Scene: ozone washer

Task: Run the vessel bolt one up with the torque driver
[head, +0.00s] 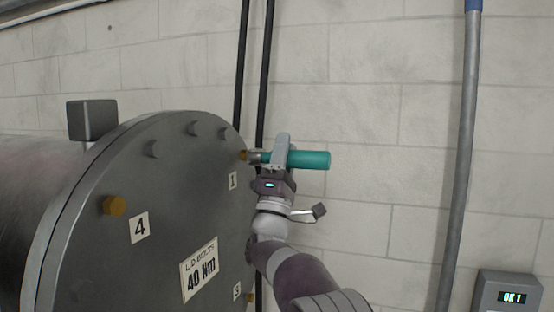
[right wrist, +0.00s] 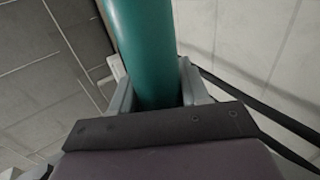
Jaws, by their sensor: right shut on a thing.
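The torque driver (head: 310,159) has a teal handle and lies level in the head view. My right gripper (head: 281,155) is shut around it. In the right wrist view the teal driver (right wrist: 143,50) runs up between the fingers of the gripper (right wrist: 155,95). The driver's grey tip points left at vessel bolt one (head: 243,155), a yellow-brown bolt at the lid's right edge above the label "1" (head: 233,181). The tip appears to meet the bolt, but whether it is seated I cannot tell. My left gripper is not in view.
The round grey vessel lid (head: 170,215) fills the left. It carries another yellow bolt (head: 114,205) beside label "4" and a plate "LID BOLTS 40 Nm" (head: 199,270). A display box (head: 508,297) at lower right reads "OK 1". Dark pipes (head: 266,70) run behind the driver.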

